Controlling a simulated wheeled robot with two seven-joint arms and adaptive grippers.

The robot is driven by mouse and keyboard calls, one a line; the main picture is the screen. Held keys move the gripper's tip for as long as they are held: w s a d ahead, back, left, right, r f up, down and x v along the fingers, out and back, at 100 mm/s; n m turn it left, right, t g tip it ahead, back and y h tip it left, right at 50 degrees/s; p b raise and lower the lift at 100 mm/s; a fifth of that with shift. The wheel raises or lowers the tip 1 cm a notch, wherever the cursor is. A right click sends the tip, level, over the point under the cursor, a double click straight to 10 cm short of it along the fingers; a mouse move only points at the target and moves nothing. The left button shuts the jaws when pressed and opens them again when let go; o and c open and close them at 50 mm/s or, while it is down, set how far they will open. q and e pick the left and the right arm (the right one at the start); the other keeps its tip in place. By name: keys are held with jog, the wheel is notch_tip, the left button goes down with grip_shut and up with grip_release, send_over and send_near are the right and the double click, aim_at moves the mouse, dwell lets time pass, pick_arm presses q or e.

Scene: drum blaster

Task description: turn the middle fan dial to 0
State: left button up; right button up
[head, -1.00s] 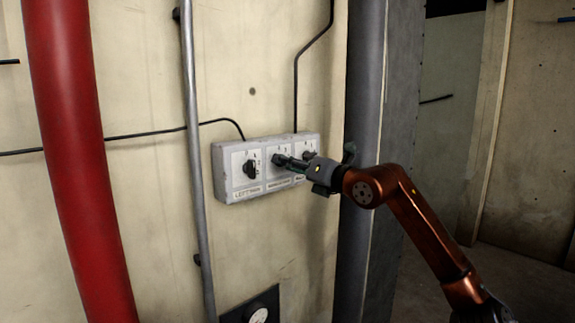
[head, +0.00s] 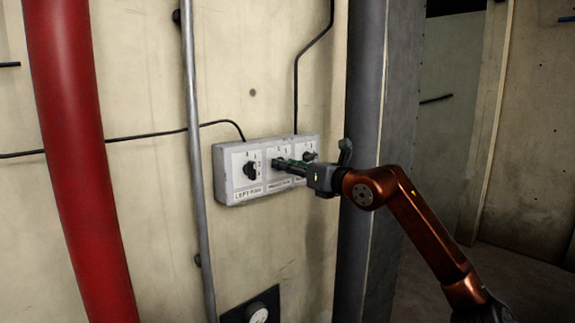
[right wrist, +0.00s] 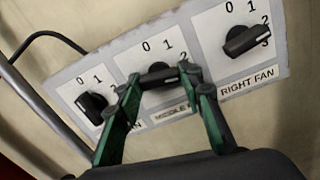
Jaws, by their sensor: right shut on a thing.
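The middle fan dial (right wrist: 158,75) is a black knob on the middle white plate of a grey box. My right gripper (head: 280,163) is at this knob, with one green finger on each side of it in the right wrist view (right wrist: 163,80), shut on it. The knob lies roughly level in that view, its right end towards the 2 and the hidden 3. I cannot tell its exact setting. The numbers 0, 1 and 2 show above it. A finger partly hides the middle label. My left gripper is not in view.
The left fan dial (head: 250,169) and right fan dial (right wrist: 247,40) flank the middle one closely. A grey pipe (head: 196,150) runs left of the box, a thick grey column (head: 362,80) right of it. A red pipe (head: 80,150) stands further left.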

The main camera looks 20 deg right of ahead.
jog(key=shift+n+p, duration=2.45)
jog(key=shift+n, duration=7.65)
jog(key=shift+f, duration=0.1)
jog(key=o, duration=1.2)
jog(key=shift+c, duration=0.2)
jog(key=v, duration=1.2)
